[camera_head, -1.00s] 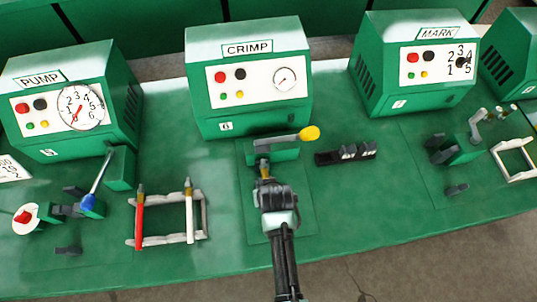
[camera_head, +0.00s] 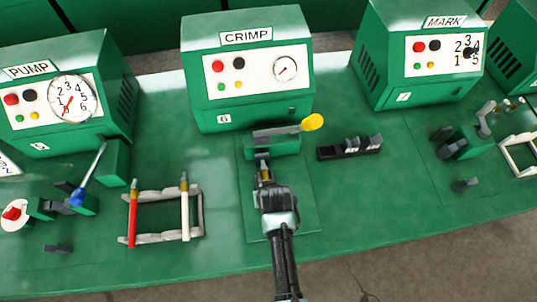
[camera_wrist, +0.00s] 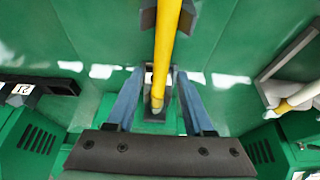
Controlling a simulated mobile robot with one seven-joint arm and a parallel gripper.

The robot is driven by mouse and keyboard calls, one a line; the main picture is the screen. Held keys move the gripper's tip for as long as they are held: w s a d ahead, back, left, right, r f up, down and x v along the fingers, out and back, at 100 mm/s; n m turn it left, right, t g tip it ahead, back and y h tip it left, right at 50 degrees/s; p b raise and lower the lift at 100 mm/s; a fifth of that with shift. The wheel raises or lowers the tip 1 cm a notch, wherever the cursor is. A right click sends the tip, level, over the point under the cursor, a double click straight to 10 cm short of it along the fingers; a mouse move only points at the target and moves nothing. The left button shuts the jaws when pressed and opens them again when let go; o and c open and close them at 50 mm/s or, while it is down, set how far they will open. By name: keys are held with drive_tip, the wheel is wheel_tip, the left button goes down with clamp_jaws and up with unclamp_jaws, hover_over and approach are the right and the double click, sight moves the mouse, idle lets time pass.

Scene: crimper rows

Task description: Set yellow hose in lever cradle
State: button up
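The yellow hose (camera_wrist: 164,62) runs lengthwise between the two fingers of my gripper (camera_wrist: 160,72) in the wrist view. A gap shows on each side of it, so the fingers look open around it. Its tip lies at a dark block, and a dark notched cradle (camera_wrist: 148,17) flanks its other part. In the head view my gripper (camera_head: 265,180) is at the CRIMP station, in front of the lever (camera_head: 278,131) with its yellow knob (camera_head: 312,122). There my gripper hides most of the hose and the cradle.
The CRIMP machine (camera_head: 250,72) stands behind. A rack (camera_head: 155,238) with a red hose (camera_head: 132,215) and a white hose (camera_head: 185,207) is at left. A black block holder (camera_head: 349,149) lies at right. Bare green bench is at front right.

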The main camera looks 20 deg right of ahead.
idle(0.3)
drive_tip(key=v, duration=1.3)
idle(0.3)
